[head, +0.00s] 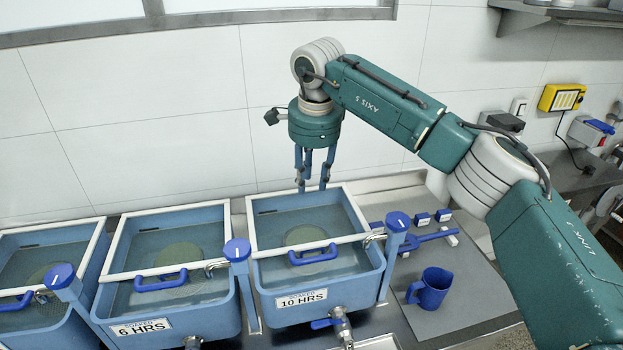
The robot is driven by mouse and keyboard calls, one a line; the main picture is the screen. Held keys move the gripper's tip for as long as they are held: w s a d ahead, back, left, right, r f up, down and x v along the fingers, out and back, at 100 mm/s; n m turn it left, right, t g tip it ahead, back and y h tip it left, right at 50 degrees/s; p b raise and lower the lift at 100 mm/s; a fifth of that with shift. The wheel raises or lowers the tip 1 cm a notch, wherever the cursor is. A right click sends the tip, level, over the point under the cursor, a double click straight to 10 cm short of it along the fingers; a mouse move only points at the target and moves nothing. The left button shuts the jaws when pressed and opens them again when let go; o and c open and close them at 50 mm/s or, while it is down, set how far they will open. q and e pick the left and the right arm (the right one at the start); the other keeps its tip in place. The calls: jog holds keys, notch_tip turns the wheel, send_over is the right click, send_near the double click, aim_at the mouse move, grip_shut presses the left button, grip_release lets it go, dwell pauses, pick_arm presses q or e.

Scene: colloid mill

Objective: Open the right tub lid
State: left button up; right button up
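The right tub (270,307) is blue, with a label reading 10 HRS on its front. Its lid (251,228) is a clear panel in a white frame, lying flat over the tub. A blue handle (312,258) sits at the lid's front edge. A greenish disc shows through the panel. My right gripper (312,187) points down at the tub's back edge in the picture, beyond the handle. Its fingers are apart with nothing between them. Its exact height over the rim is unclear. My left gripper is not in view.
A middle tub (222,318) labelled 6 HRS and a left tub (75,333) stand alongside, lids down. Blue-capped posts (238,250) stand between tubs. A blue jug (430,290) stands on the grey mat at right. A tiled wall is close behind.

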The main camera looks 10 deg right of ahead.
jog(key=shift+w+r+p, duration=0.2)
jog(key=shift+r+p, duration=0.45)
jog(key=shift+r, duration=0.15)
jog(key=shift+w+r+p, duration=0.2)
jog(key=shift+r+p, duration=0.45)
jog(key=shift+r, duration=0.15)
